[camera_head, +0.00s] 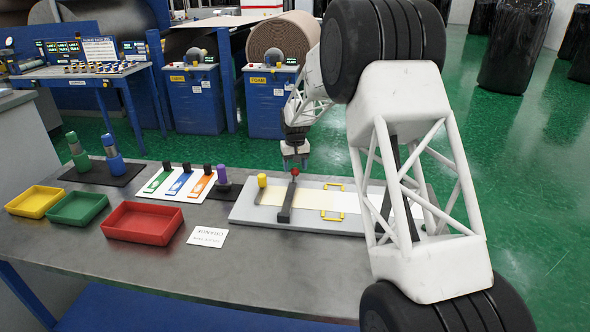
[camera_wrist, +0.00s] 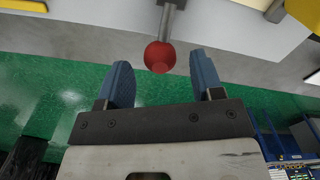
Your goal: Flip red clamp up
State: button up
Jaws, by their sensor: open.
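The red clamp has a round red knob (camera_head: 295,172) on a dark grey bar (camera_head: 287,201) that lies across a pale strip on a light grey board (camera_head: 262,222). In the wrist view the red knob (camera_wrist: 159,57) sits on a grey rod, just beyond and between my fingertips. My gripper (camera_head: 295,162) is open and empty, pointing down near the knob at the board's far edge. Its two blue fingers (camera_wrist: 164,75) stand apart on either side of the knob's line. I cannot tell whether they touch it.
A yellow knob (camera_head: 262,180) stands left of the clamp, and yellow handles (camera_head: 331,215) lie right of it. Left on the table (camera_head: 120,260) are a red tray (camera_head: 142,222), a green tray (camera_head: 78,208), a yellow tray (camera_head: 35,201), and coloured tools on a white panel (camera_head: 178,182).

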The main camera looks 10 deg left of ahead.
jog(key=shift+f, duration=0.75)
grip_shut()
jog(key=shift+r, duration=0.2)
